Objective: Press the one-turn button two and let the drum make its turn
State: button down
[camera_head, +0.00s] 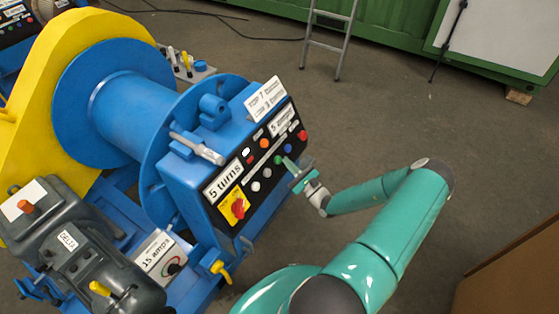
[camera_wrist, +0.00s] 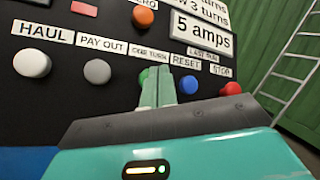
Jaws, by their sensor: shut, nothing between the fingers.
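The black control panel (camera_head: 215,188) is on the front of the blue winch box. In the wrist view its lower row has a white button under HAUL, a light grey one under PAY OUT, a blue one (camera_wrist: 189,84) under RESET and a red one (camera_wrist: 231,88) under STOP. The green button (camera_wrist: 143,77) under the ONE TURN label (camera_wrist: 150,51) is mostly hidden by my fingers. My gripper (camera_wrist: 157,87) is shut and empty, its tips right in front of that button; I cannot tell whether they touch. It also shows in the head view (camera_head: 292,164). The blue drum (camera_head: 135,110) is left of the panel.
A red rotary switch (camera_head: 237,207) on a yellow plate is low on the panel. A lever with a pale handle (camera_head: 197,148) sticks out by the panel's top left. A grey motor (camera_head: 80,255) is at lower left.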

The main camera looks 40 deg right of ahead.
jog(key=s, duration=0.1)
jog(key=s+d+r, duration=0.1)
jog(key=s+r, duration=0.1)
jog(key=s, duration=0.1)
jog(key=shift+s+d+r, duration=0.1)
jog(key=shift+d, duration=0.15)
dwell(0.5)
jog(key=a+r+n+g+y, duration=0.5)
jog(key=a+r+n+g, duration=0.2)
jog(key=a+n+g, duration=0.3)
jog(key=a+r+n+g+y, duration=0.4)
jog(key=a+r+n+g, duration=0.45)
jog(key=a, duration=0.35)
jog(key=s+a+r+n+t+h, duration=0.1)
jog(key=s+a+r+n+h, duration=0.2)
jog(key=r, duration=0.4)
jog(key=s+a+r+n+t+h, duration=0.1)
jog(key=s+a+r+n+h, duration=0.2)
jog(key=s+r, duration=0.3)
jog(key=s+a+r+n+t+h, duration=0.1)
jog(key=s+a+r+n+h, duration=0.2)
jog(key=r, duration=0.4)
jog(key=shift+s+a+r+n+h, duration=0.35)
jog(key=shift+s+n+h, duration=0.5)
jog(key=shift+s+h, duration=0.3)
